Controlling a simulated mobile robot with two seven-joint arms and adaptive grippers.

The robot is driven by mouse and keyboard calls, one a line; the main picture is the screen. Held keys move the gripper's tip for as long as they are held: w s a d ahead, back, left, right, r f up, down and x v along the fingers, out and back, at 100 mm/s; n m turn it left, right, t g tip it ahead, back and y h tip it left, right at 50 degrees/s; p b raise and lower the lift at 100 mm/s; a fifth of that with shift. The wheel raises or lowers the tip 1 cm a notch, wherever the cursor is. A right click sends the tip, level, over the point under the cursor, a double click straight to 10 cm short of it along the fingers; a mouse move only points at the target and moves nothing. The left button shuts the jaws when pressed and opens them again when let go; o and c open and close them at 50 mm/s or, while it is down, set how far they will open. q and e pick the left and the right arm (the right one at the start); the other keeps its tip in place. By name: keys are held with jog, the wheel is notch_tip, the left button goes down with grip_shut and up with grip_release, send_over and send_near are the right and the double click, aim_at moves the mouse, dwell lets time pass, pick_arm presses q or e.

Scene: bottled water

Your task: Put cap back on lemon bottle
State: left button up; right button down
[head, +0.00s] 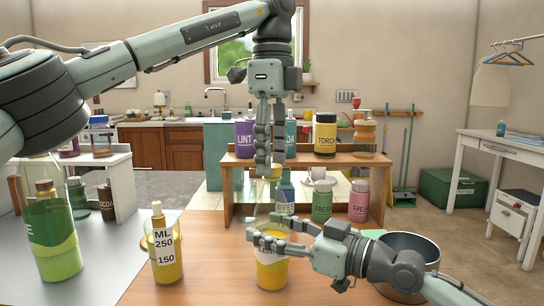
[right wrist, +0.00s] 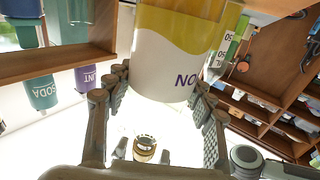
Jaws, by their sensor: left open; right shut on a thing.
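The lemon bottle (head: 271,274), clear with yellow liquid and a white label, stands upright on the wooden table in the head view. It also shows upside down in the right wrist view (right wrist: 172,62). My right gripper (head: 262,238) is shut around its upper body. My left gripper (head: 264,165) is open and points down above the bottle. A yellow patch (head: 277,172) shows beside its fingertips. I cannot tell whether this is the cap or a lid behind. A small gold-and-white round piece (right wrist: 145,148) shows low in the right wrist view; I cannot tell what it is.
A measuring bottle (head: 166,258) and a green-labelled bottle (head: 53,240) stand to the left. A wooden shelf (head: 375,160) behind holds several containers, including a black-and-yellow TORCH jar (head: 325,135). A metal pot (head: 414,250) lies right, partly behind my right arm.

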pick_arm(q)
jog(key=shift+f, duration=0.3)
jog(key=shift+c, duration=0.6)
